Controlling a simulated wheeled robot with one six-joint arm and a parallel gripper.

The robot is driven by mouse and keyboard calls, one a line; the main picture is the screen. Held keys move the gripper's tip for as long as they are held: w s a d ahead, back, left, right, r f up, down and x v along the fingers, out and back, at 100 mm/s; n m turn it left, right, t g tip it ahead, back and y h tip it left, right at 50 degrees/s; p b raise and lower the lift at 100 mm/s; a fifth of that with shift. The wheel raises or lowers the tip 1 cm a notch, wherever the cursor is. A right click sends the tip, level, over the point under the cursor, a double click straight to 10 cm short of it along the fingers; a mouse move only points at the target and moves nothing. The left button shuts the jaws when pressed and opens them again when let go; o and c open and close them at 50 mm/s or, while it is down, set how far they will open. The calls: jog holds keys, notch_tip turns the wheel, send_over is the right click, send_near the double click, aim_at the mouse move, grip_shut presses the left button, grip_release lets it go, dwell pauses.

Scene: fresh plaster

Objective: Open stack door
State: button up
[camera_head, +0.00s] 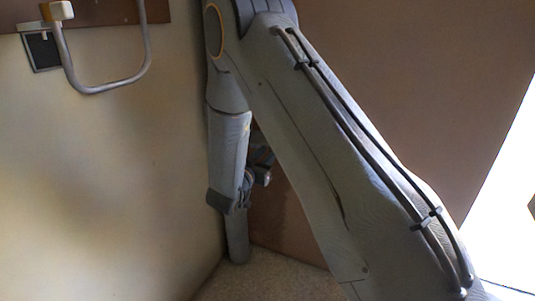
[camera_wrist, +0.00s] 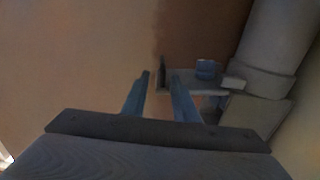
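A large plain brown panel (camera_head: 430,70) fills the upper right of the head view behind my arm; I cannot tell whether it is the stack door. No handle shows on its visible part. In the wrist view, my gripper (camera_wrist: 160,75) has its two bluish fingers apart, with nothing clearly held between them. A brown surface (camera_wrist: 203,28) meets a paler one beyond the fingers. In the head view my arm crosses the middle and hides much of the panel, and the fingertips cannot be made out.
A pale plaster wall (camera_head: 100,185) stands at left. A bent metal bar (camera_head: 110,86) on a brown strip juts out at upper left, beside a small dark square (camera_head: 42,51). Speckled floor (camera_head: 265,275) shows below. A bright area (camera_head: 505,215) lies at far right.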

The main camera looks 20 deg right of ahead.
jog(key=shift+s+a, duration=0.1)
jog(key=p+v, duration=0.3)
jog(key=v, duration=0.5)
jog(key=shift+s+a, duration=0.25)
dwell(0.5)
jog(key=shift+p, duration=0.3)
